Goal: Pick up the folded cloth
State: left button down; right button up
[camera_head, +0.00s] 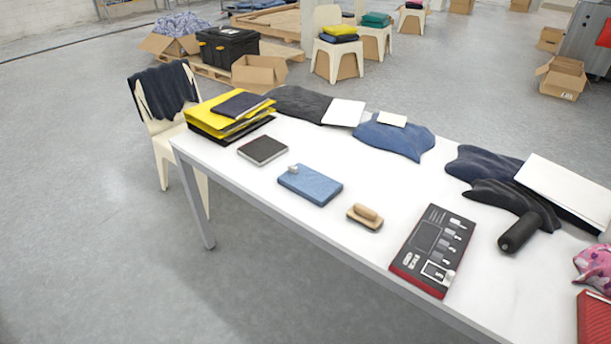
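Several cloth-like items lie on the white table (310,232), and I cannot tell which one the task means. A flat blue folded piece (312,187) with a small pale object on it lies near the front edge, left of centre. Loose blue cloth (395,139), dark grey cloth (298,103) and navy cloth (483,163) lie along the back. Neither of my grippers is in view.
On the table are a dark square pad (262,150), a wooden-handled brush (365,217), a black and red panel (434,248), a black cylinder (519,233) and a white board (566,189). A chair (166,137) stands at the left end. Floor in front is clear.

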aim_at(319, 188)
jog(key=i+j+z, duration=0.1)
jog(key=j, duration=0.25)
jog(key=i+j+z, duration=0.1)
jog(key=i+j, duration=0.15)
jog(key=i+j+z, duration=0.1)
jog(key=j, duration=0.4)
jog(key=i+j+z, duration=0.1)
jog(key=j, duration=0.25)
jog(key=i+j+z, duration=0.1)
jog(key=i+j, duration=0.15)
jog(key=j, duration=0.15)
jog(key=i+j+z, duration=0.1)
jog(key=j, duration=0.3)
jog(key=i+j+z, duration=0.1)
jog(key=j, duration=0.35)
